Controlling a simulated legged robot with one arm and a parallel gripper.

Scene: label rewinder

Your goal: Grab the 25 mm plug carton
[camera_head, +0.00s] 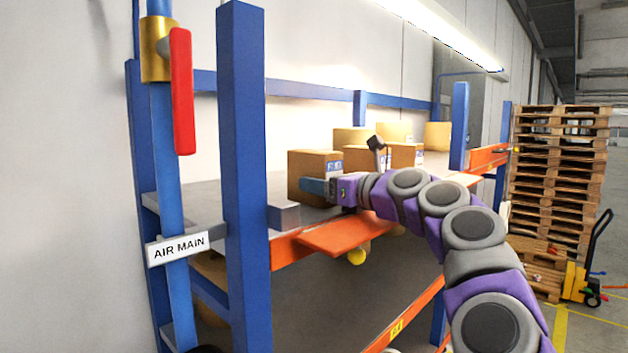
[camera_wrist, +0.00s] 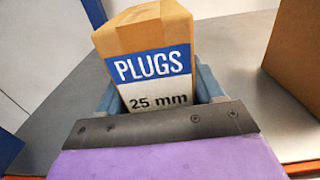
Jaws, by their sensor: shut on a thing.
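The 25 mm plug carton (camera_wrist: 150,60) is a brown box with a blue and white label reading "PLUGS 25 mm" in the wrist view. My gripper (camera_wrist: 150,95) has a blue finger on each side of it and is shut on it. In the head view my gripper (camera_head: 318,187) reaches over the shelf from the right, at the carton (camera_head: 308,165) nearest the left post. The carton looks upright. I cannot tell whether its base touches the shelf.
Several other cartons (camera_head: 408,154) stand to the right and behind on the grey shelf (camera_head: 196,195). One carton (camera_wrist: 297,55) is close on the right in the wrist view. A blue post (camera_head: 246,170) and an orange flap (camera_head: 335,236) are in front. A red-handled valve (camera_head: 181,90) is at left.

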